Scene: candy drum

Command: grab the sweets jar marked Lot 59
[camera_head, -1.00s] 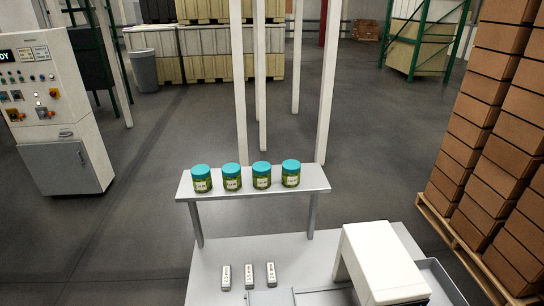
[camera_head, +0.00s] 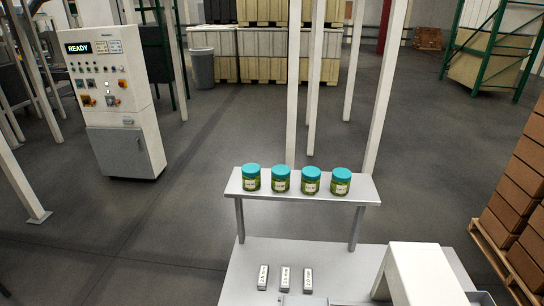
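Several alike sweets jars with teal lids and green contents stand upright in a row on a raised grey shelf (camera_head: 300,195). From left to right they are the first jar (camera_head: 251,180), the second jar (camera_head: 281,182), the third jar (camera_head: 311,183) and the fourth jar (camera_head: 340,184). Each has a small white label on its front. The label print is too small to read, so I cannot tell which jar is Lot 59. Neither of my grippers shows in the head view.
Below the shelf, a light grey table (camera_head: 245,265) holds 3 small labelled blocks (camera_head: 285,278) and a white box-like housing (camera_head: 425,272) at the right. A control cabinet (camera_head: 115,105) reading READY stands left. Stacked cartons (camera_head: 520,200) stand right. White posts rise behind the shelf.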

